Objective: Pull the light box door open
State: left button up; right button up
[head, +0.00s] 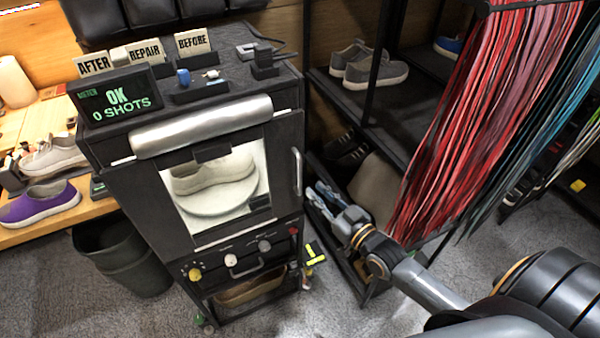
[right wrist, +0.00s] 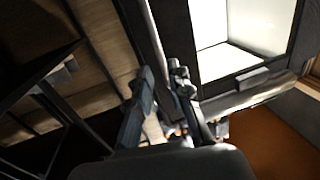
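The light box (head: 140,170) is a dark cabinet with a lit window in its front door (head: 262,218). The door looks shut. Its upright metal handle (head: 297,171) is at the door's right edge. Inside, a pale sneaker (head: 213,168) stands on a round white plate. My right gripper (head: 322,195) is to the right of the handle and appears apart from it. In the right wrist view, my right gripper (right wrist: 160,85) has its fingers spread, with a pale bar, likely the handle (right wrist: 153,35), running between or beyond them. My left gripper is not in view.
A dark shoe rack (head: 345,105) with grey sneakers (head: 375,68) stands right of the box. Red and blue laces (head: 475,110) hang further right. A dark bin (head: 118,258) and a bench with a purple shoe (head: 42,203) are left.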

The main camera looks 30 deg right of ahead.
aim_at(301, 177)
jog(key=w, duration=0.2)
jog(key=w+a, duration=0.1)
jog(key=w, duration=0.2)
jog(key=w+p, duration=0.1)
jog(key=w, duration=0.2)
jog(key=shift+a, duration=0.3)
grip_shut()
